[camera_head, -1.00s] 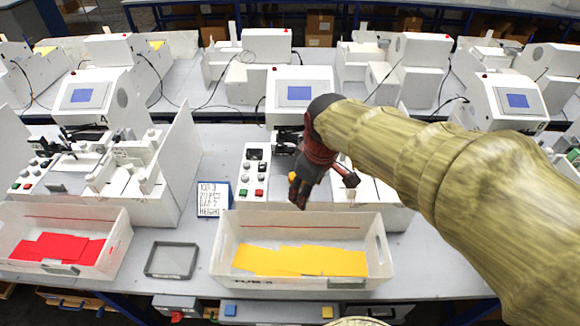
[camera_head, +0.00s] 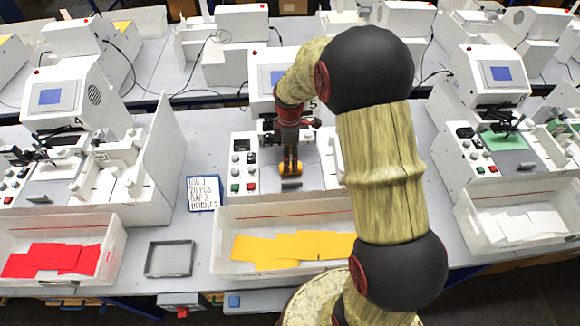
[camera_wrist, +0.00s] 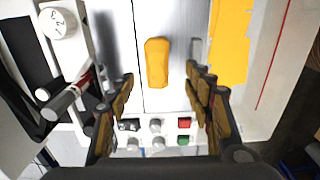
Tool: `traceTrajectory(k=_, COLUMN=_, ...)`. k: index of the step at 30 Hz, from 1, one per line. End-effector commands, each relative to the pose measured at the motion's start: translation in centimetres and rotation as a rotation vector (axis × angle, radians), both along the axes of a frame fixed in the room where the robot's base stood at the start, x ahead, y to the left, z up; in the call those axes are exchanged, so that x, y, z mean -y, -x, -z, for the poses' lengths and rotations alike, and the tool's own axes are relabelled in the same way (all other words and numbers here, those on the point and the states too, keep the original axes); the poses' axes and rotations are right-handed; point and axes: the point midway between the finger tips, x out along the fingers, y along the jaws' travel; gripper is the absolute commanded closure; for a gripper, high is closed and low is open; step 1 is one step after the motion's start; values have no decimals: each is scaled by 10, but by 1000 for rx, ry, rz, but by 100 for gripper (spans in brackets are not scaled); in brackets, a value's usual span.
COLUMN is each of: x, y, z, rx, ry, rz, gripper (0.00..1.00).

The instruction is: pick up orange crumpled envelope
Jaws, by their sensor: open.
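The orange crumpled envelope (camera_wrist: 157,62) lies on the flat grey bed of the middle plotter, a small lumpy orange piece in the wrist view. In the head view, part of it (camera_head: 286,169) shows at the tips of my gripper (camera_head: 290,157), which hides the rest. My gripper (camera_wrist: 160,84) is open and empty, pointing down at the bed. In the wrist view its fingers stand apart to the left and right, with the envelope beyond their tips and between their lines. I cannot tell the exact height above the bed.
A control panel with knobs and red and green buttons (camera_head: 243,165) borders the bed on the left. A white bin (camera_head: 226,221) with yellow-orange sheets (camera_head: 268,250) stands in front. A sign (camera_head: 204,192) and empty grey tray (camera_head: 168,259) are to the left.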

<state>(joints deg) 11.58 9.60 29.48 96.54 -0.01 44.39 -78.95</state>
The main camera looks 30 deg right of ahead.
Motion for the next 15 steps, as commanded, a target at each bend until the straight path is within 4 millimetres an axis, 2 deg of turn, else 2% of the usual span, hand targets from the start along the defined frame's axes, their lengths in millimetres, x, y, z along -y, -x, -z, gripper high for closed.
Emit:
traceTrajectory(k=5, x=2, y=0, z=15, rx=-2, ry=-1, rz=1, gripper=49)
traceTrajectory(k=12, x=6, y=-1, z=48, rx=-2, ry=-1, rz=1, gripper=49)
traceTrajectory(k=15, x=6, y=-1, z=53, rx=0, ry=0, rz=1, gripper=49)
